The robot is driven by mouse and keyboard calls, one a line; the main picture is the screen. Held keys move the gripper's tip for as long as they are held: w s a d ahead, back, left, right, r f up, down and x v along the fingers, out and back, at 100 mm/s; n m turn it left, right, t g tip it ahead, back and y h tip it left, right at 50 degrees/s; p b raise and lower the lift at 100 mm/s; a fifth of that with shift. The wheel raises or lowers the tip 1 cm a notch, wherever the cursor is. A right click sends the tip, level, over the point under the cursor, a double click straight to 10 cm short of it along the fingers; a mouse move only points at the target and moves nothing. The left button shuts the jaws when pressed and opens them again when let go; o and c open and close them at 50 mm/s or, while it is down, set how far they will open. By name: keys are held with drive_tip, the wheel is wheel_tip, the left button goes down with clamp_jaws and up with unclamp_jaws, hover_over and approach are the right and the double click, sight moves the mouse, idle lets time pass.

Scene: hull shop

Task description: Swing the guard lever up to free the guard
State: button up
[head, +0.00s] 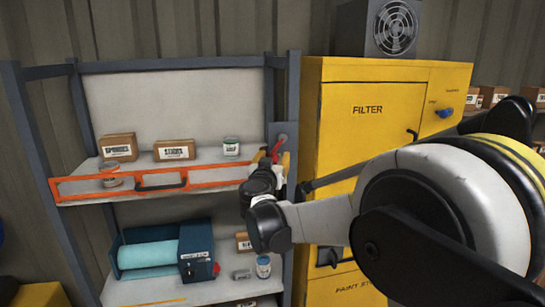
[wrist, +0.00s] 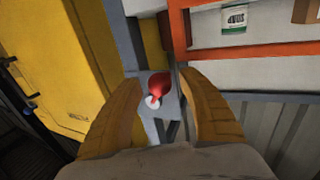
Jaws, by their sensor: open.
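The guard lever has a red grip that shows in the head view (head: 279,144), on a grey plate at the right post of the shelf rack. In the wrist view the red lever (wrist: 160,82) lies between my fingers, with a pale end toward me. My gripper (head: 272,158) is open, its yellow fingers on either side of the lever; I cannot tell whether they touch it. The gripper also shows in the wrist view (wrist: 157,80). The orange guard (head: 85,188) is a frame with a black handle across the front of the upper shelf. The gripper hides its right end.
Boxes (head: 174,150) and a white can (head: 231,146) stand on the upper shelf behind the guard. A blue machine with a teal roll (head: 148,254) sits below. A yellow filter cabinet (head: 362,130) stands close to the right of the lever.

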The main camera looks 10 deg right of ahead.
clamp_jaws()
drive_tip(key=shift+a+r, duration=0.1)
drive_tip(key=shift+a+r+m+g+y, duration=0.15)
drive_tip(key=shift+a+r+m+g, duration=0.15)
drive_tip(key=shift+m, duration=0.4)
drive_tip(key=shift+a+r+m+g+y, duration=0.15)
drive_tip(key=shift+a+r+m+g, duration=0.1)
drive_tip(key=shift+m, duration=0.45)
drive_tip(key=r+m, duration=0.1)
drive_tip(key=m+y+p, duration=0.1)
drive_tip(key=shift+a+r+m+g, duration=0.35)
drive_tip(key=shift+a+r+m, duration=0.05)
drive_tip(key=shift+r+m+g+y+p, duration=0.3)
drive_tip(key=shift+r+m+y, duration=0.7)
drive_tip(key=shift+m, duration=0.5)
drive_tip(key=shift+r+m+g+y+p, duration=0.3)
drive_tip(key=shift+r+m+y, duration=0.7)
drive_tip(key=shift+m, duration=0.5)
drive_tip(key=shift+r, duration=0.15)
